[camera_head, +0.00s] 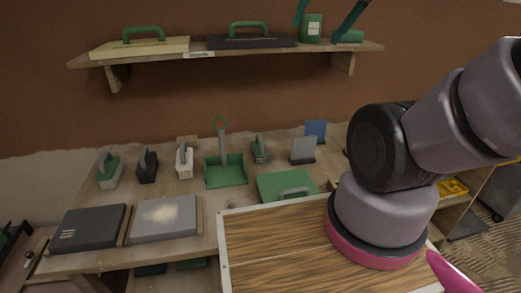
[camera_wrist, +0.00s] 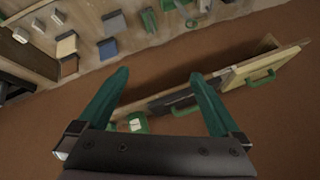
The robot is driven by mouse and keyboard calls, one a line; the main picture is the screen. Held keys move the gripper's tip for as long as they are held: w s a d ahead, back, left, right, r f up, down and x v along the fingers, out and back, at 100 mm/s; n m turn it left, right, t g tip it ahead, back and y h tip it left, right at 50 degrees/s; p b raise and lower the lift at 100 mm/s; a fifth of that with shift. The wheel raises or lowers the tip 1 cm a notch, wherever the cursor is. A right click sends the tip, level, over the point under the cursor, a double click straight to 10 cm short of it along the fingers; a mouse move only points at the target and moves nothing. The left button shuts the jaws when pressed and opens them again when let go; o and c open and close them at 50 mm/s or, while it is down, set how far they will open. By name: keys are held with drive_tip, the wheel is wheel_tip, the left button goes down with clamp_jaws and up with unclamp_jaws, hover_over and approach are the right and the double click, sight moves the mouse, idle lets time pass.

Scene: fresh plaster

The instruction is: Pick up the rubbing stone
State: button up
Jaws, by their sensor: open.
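My gripper (camera_wrist: 159,75) is open and empty in the wrist view, its two teal fingers apart. In the head view its fingers show at the top, in front of the wall shelf and apart from the bench tools. Several handled blocks stand on the bench, and I cannot tell for sure which is the rubbing stone.
A wall shelf (camera_head: 220,55) holds two floats, a green labelled can (camera_head: 311,28) and a green tool. A wooden board (camera_head: 275,250) lies in front.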

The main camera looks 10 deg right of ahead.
drive_tip(key=shift+w, duration=0.1)
drive_tip(key=w+d+f+n+g+h, duration=0.1)
drive_tip(key=w+d+f+n, duration=0.1)
drive_tip(key=w+f+n, duration=0.75)
drive_tip(key=w+d+f+n+h, duration=0.2)
drive_tip(key=w+f+n, duration=0.4)
drive_tip(key=w+n, duration=0.65)
drive_tip(key=n+g+y, duration=0.2)
drive_tip(key=n+y, duration=0.1)
drive_tip(key=n, duration=1.5)
hover_over(260, 143)
drive_tip(key=w+d, duration=0.1)
drive_tip(key=d, duration=0.3)
wheel_tip(260, 143, down, 23)
drive_tip(key=x, duration=0.4)
drive_tip(key=shift+w+a+f, duration=0.2)
drive_tip(key=shift+a, duration=0.2)
drive_tip(key=shift+x, duration=2.95)
drive_tip(key=shift+w+a+r, duration=0.1)
drive_tip(key=shift+a, duration=0.05)
clamp_jaws()
